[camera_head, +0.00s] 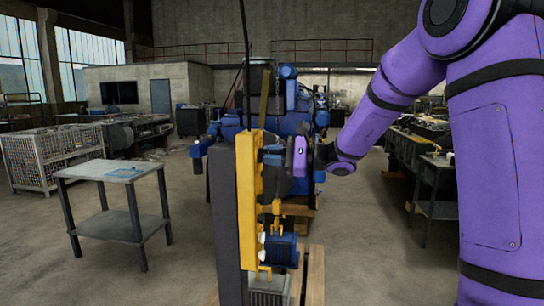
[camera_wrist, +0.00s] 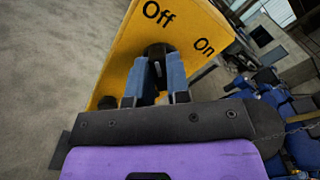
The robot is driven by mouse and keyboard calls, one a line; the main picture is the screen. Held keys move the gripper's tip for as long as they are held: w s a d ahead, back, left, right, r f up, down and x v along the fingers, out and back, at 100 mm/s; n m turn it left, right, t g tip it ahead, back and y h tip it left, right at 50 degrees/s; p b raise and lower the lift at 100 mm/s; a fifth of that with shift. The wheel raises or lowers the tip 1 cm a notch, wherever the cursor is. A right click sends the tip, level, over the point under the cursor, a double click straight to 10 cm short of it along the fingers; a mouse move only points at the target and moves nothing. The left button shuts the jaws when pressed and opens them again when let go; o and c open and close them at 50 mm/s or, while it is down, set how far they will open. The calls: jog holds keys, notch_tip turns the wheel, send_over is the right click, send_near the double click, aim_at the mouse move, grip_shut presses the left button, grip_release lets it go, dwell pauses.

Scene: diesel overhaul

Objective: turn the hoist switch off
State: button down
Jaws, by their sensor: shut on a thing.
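The yellow switch housing (camera_wrist: 195,25) fills the upper part of the wrist view, with "Off" and "On" printed in black. The dark switch knob (camera_wrist: 157,50) sits below the "Off" label, with "On" off to the right. My gripper (camera_wrist: 158,68) has its two blue fingers on either side of the knob and is shut on it. The fingers hide much of the knob, so I cannot tell which label it points to. In the head view my gripper (camera_head: 270,157) reaches from the right to the yellow post (camera_head: 246,190); the knob is hidden there.
A blue motor (camera_head: 281,249) and yellow hook parts hang beside the post's lower end. A large blue engine (camera_head: 300,105) stands behind. A grey table (camera_head: 125,171) stands at left, a workbench (camera_head: 436,163) at right. The floor between table and post is clear.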

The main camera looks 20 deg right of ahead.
dwell(0.4)
jog(key=c, duration=1.1)
grip_release()
jog(key=v, duration=1)
jog(key=shift+s+d, duration=0.2)
jog(key=shift+d, duration=0.15)
